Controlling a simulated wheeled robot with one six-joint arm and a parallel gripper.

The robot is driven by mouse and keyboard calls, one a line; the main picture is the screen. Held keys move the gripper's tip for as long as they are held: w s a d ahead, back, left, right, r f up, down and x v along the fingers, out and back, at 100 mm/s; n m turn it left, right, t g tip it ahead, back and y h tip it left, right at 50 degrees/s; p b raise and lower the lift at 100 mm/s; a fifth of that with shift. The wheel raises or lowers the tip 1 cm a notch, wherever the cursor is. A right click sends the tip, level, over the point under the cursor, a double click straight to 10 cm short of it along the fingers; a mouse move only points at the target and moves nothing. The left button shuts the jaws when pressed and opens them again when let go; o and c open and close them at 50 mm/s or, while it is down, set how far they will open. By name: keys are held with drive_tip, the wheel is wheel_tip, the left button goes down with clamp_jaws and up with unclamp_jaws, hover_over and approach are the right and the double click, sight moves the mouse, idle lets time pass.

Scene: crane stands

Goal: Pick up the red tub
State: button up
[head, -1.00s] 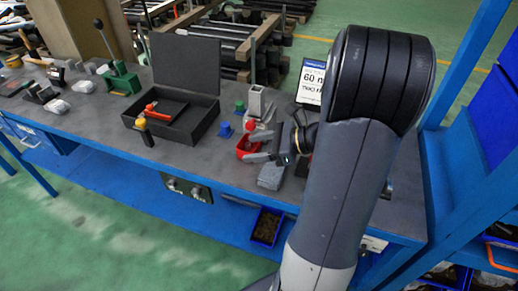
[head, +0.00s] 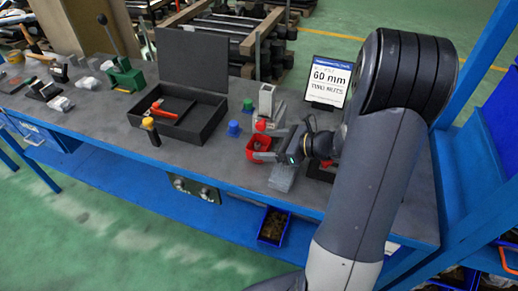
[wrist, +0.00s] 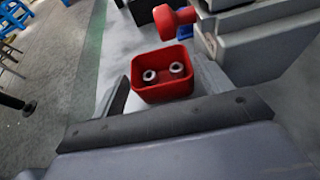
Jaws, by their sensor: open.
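The red tub (head: 252,149) stands on the grey bench top near its front edge. In the wrist view the tub (wrist: 163,92) is upright, with two metal rings or nuts lying in it. My gripper (head: 266,146) is open, reaching in from the right with its fingers low around the tub. In the wrist view the gripper (wrist: 162,88) has one finger left and one right of the tub. A small gap seems to show on the left; I cannot tell whether the right finger touches.
A grey device with a red knob (head: 262,125) stands right behind the tub. A blue knobbed part (head: 233,129) and an open black case (head: 205,128) lie to the left. A grey block (head: 282,178) is in front of my gripper. A sign (head: 328,82) stands behind.

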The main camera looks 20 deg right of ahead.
drive_tip(key=shift+w+a+f, duration=0.1)
drive_tip(key=shift+a, duration=0.05)
drive_tip(key=shift+c, duration=0.4)
drive_tip(key=c, duration=0.5)
drive_tip(key=shift+r, duration=0.2)
drive_tip(key=shift+c, duration=0.2)
drive_tip(key=shift+r, duration=0.65)
drive_tip(key=s+a+b, duration=0.2)
drive_tip(key=s+a, duration=0.8)
drive_tip(key=s, duration=0.4)
drive_tip(key=shift+s+a, duration=0.3)
